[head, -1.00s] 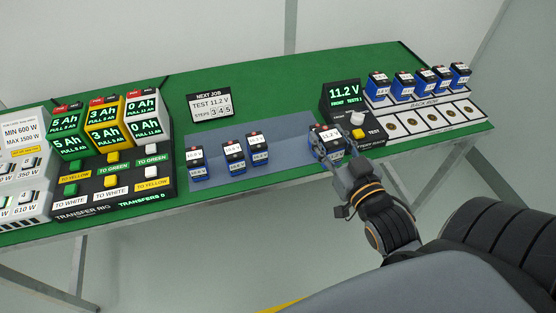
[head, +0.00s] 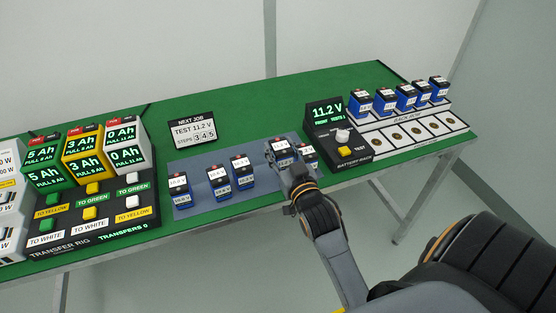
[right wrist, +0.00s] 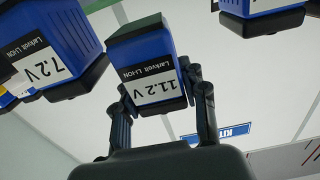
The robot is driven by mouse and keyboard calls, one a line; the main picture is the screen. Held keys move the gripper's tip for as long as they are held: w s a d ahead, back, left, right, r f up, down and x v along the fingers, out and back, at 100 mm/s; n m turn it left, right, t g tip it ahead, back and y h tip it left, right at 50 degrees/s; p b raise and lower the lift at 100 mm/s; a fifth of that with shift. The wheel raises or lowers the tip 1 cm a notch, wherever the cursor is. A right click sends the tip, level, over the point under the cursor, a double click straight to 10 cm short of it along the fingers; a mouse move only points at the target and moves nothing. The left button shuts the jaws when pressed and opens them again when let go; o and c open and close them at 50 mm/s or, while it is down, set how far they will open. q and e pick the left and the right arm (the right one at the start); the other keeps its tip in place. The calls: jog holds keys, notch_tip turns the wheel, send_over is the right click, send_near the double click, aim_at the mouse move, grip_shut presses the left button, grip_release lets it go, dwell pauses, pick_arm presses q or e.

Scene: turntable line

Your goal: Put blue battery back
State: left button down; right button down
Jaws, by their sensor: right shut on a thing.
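My right gripper (head: 284,160) is shut on a blue battery with a black top (head: 281,147), over the right part of the grey-blue mat (head: 256,187). In the right wrist view the battery's label reads 11.2 V (right wrist: 155,88), and my gripper's fingers (right wrist: 162,104) are on either side of it. I cannot tell whether its base touches the mat. Another blue battery (head: 309,156) stands just to its right, partly hidden by my gripper. Three more blue batteries (head: 181,190) (head: 219,183) (head: 243,173) stand on the mat to the left. My left gripper is out of view.
The battery tester (head: 325,117) reads 11.2 V, with a white knob (head: 342,136) and yellow button. Behind its right side, several blue batteries stand in the back row (head: 400,118); several front spots look empty. The transfer rig (head: 110,225) and job sign (head: 192,131) are left.

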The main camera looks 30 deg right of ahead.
jog(key=shift+w+a+f, duration=0.1)
jog(key=shift+w+f, duration=0.1)
notch_tip(320, 180, down, 3)
jog(key=shift+w+a+f, duration=0.1)
jog(key=shift+w, duration=0.05)
jog(key=shift+f, duration=0.1)
jog(key=c, duration=1)
grip_release()
jog(key=shift+f, duration=0.2)
jog(key=shift+r, duration=0.15)
